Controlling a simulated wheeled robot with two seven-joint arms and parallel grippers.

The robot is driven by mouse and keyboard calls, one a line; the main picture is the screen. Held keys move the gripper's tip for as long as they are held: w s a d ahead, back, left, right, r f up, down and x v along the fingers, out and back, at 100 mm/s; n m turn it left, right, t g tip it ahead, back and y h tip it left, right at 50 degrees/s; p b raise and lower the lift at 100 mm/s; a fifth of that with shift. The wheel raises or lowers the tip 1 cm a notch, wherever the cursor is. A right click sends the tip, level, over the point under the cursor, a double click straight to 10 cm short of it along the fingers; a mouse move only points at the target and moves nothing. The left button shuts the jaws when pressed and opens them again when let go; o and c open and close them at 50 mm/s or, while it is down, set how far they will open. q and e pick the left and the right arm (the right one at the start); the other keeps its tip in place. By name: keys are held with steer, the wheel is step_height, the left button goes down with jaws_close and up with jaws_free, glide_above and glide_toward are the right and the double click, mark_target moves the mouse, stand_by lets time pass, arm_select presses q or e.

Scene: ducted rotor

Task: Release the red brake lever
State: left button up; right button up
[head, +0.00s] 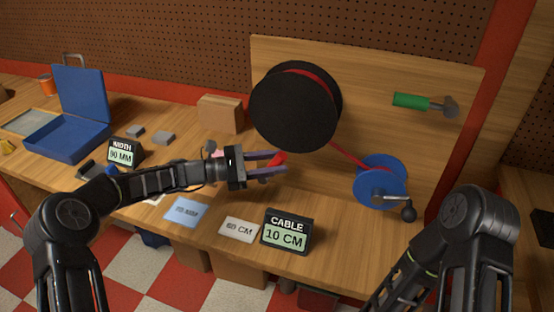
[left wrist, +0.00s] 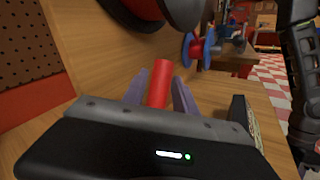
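The red brake lever (head: 279,159) sticks out below the large black drum (head: 295,108) on the upright wooden board. My left gripper (head: 284,163) is at the lever, with its two purple-grey fingers apart, one on each side. In the left wrist view the red lever (left wrist: 159,84) stands between the fingers (left wrist: 160,92), with narrow gaps seeming to show beside it. The gripper looks open around the lever; contact is not clear. The lever's base is partly hidden. My right arm shows at the lower right, but its gripper is out of view.
A red strap (head: 349,154) runs from the drum to a blue reel (head: 378,182) with a crank. A "CABLE 10 CM" display (head: 286,232) stands in front. A blue case (head: 72,132) lies open at left.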

arm_select(q)
steer(key=shift+d, duration=0.35)
jaws_close()
stand_by(1.2)
